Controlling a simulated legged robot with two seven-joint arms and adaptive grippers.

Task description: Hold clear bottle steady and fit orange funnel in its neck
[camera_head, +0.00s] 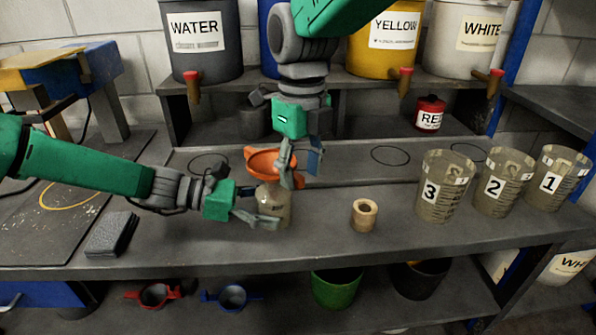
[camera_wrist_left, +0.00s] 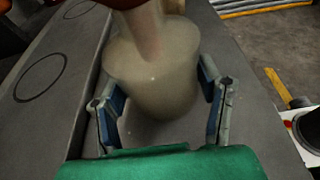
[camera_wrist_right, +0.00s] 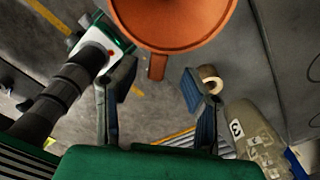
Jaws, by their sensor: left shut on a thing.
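The clear bottle (camera_head: 275,207) stands upright on the bench. My left gripper (camera_head: 262,210) is shut around its body from the left; in the left wrist view the bottle (camera_wrist_left: 155,75) sits between both fingers. The orange funnel (camera_head: 264,163) sits mouth up at the top of the bottle's neck; how deep its spout goes is hard to see. My right gripper (camera_head: 300,168) hangs from above, just right of the funnel. In the right wrist view its fingers (camera_wrist_right: 158,76) are spread, with a gap on each side of the tab of the funnel (camera_wrist_right: 172,22).
A tan ring-shaped roll (camera_head: 364,214) stands right of the bottle. Three numbered cups (camera_head: 441,190) stand farther right. A dark block (camera_head: 111,235) lies at left. Dispenser buckets (camera_head: 203,45) stand on the back shelf. Bench between bottle and roll is clear.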

